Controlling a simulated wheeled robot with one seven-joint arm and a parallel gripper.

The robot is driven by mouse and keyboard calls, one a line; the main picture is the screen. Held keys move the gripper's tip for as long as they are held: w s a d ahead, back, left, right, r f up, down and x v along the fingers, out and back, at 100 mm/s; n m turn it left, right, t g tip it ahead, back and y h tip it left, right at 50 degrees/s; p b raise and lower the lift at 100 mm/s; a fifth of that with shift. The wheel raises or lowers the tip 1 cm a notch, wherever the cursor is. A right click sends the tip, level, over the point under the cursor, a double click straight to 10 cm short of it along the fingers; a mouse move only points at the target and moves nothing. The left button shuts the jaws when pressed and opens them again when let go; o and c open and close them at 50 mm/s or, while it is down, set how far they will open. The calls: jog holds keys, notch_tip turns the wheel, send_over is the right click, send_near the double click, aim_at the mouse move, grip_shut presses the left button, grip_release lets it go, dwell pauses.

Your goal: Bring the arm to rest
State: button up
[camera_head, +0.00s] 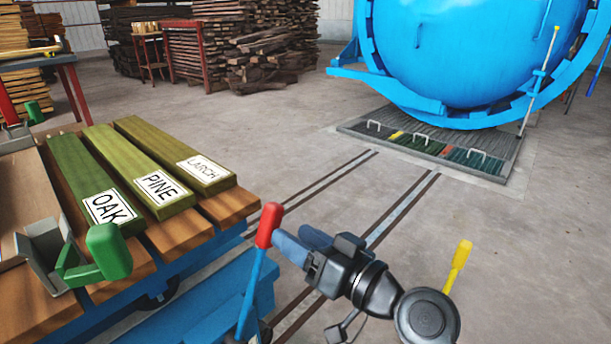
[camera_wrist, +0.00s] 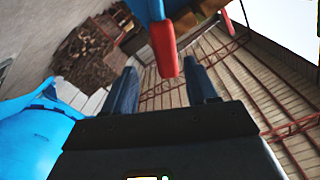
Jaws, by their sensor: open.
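My gripper (camera_head: 299,238) is at the lower middle of the head view, to the right of the timber cart. Its two dark blue fingers are apart, with nothing held between them. A lever with a red grip (camera_head: 268,225) on a blue rod stands just left of the fingertips. In the wrist view my gripper (camera_wrist: 160,75) shows spread fingers, and the red grip (camera_wrist: 164,49) appears in line with the gap between them. I cannot tell whether a finger touches it. The rest of my arm runs to the lower right of the head view.
The blue cart (camera_head: 205,313) carries boards labelled OAK (camera_head: 82,178), PINE (camera_head: 140,168) and LARCH (camera_head: 175,153), and a green-handled clamp (camera_head: 108,252). A yellow-tipped lever (camera_head: 458,262) is near my wrist. The blue autoclave (camera_head: 470,50) stands at the back right. Floor between is open, with rails.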

jog(key=s+d+f+m+t+h, duration=0.2)
jog(key=s+d+f+m+h, duration=0.2)
jog(key=s+d+f+h, duration=0.7)
jog(key=s+d+f, duration=0.1)
jog(key=s+d, duration=0.3)
jog(key=s, duration=0.3)
jog(key=s+d+m+h, duration=0.1)
jog(key=s+d, duration=0.3)
jog(key=s, duration=0.3)
jog(key=s+d+f, duration=0.1)
jog(key=s+d, duration=0.2)
jog(key=s, duration=0.4)
jog(key=s+d+r+t+h, duration=0.1)
jog(key=s+r+h, duration=0.1)
jog(key=s+r, duration=0.6)
notch_tip(320, 180, up, 28)
jog(key=s+p, duration=0.1)
jog(key=p, duration=2.8)
jog(key=shift+s, duration=0.15)
